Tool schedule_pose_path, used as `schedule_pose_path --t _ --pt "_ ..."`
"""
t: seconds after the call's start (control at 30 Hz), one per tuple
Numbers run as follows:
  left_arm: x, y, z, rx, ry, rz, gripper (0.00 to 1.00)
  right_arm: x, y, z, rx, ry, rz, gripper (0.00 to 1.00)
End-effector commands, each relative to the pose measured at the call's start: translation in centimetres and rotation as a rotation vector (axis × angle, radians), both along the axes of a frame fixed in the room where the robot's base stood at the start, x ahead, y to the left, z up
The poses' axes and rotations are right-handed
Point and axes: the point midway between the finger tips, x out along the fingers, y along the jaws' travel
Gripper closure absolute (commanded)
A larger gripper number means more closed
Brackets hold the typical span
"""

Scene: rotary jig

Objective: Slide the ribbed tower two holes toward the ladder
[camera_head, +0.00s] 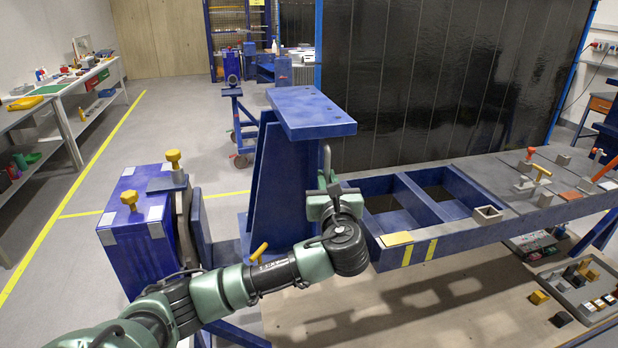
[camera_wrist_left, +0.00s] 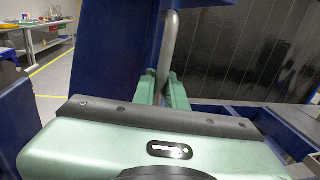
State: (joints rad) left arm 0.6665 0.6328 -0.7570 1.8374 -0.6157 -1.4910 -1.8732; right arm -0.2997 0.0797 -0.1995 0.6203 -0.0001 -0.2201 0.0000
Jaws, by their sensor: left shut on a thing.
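The ribbed tower (camera_head: 280,180) is a dark blue upright with a flat blue top plate (camera_head: 310,112), standing left of the ladder. A grey bar handle (camera_head: 326,158) is on its right side; it also shows in the left wrist view (camera_wrist_left: 168,50). My left gripper (camera_head: 328,190) is shut on this handle, with its green fingers (camera_wrist_left: 164,92) on either side of the bar. The ladder (camera_head: 408,192) is a blue frame with crossbars and open bays, right of the tower. A yellow-handled pin (camera_head: 259,251) shows by the tower's foot, partly behind my arm. My right gripper is out of view.
A blue box unit (camera_head: 135,240) with yellow knobs stands left of the tower. A grey square ring (camera_head: 487,214) and clamps sit farther right. A dark panel (camera_head: 440,80) stands behind.

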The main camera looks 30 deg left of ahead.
Motion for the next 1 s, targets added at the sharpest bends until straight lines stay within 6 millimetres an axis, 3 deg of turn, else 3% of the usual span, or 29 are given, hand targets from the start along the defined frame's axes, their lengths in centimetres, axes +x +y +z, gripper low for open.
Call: schedule_pose_path --t 0.03,0.2,0.57,0.6,0.67,1.0 --pt "1.3 -1.6 0.8 -0.006 -0.013 -0.018 1.0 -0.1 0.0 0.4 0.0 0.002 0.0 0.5" --pt "3.6 -3.5 0.8 -0.004 -0.015 -0.016 1.0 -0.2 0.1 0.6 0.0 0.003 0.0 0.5" --pt "4.0 -3.8 0.5 0.001 -0.009 -0.012 1.0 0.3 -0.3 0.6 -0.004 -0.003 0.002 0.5" --pt "4.0 -3.8 0.5 0.001 -0.009 -0.012 0.85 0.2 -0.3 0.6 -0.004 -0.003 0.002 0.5" --pt "4.0 -3.8 0.5 0.001 -0.009 -0.012 0.68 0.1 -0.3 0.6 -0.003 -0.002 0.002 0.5" --pt "3.9 -3.9 0.5 0.0 -0.009 -0.012 0.66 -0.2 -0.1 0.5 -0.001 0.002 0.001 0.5"
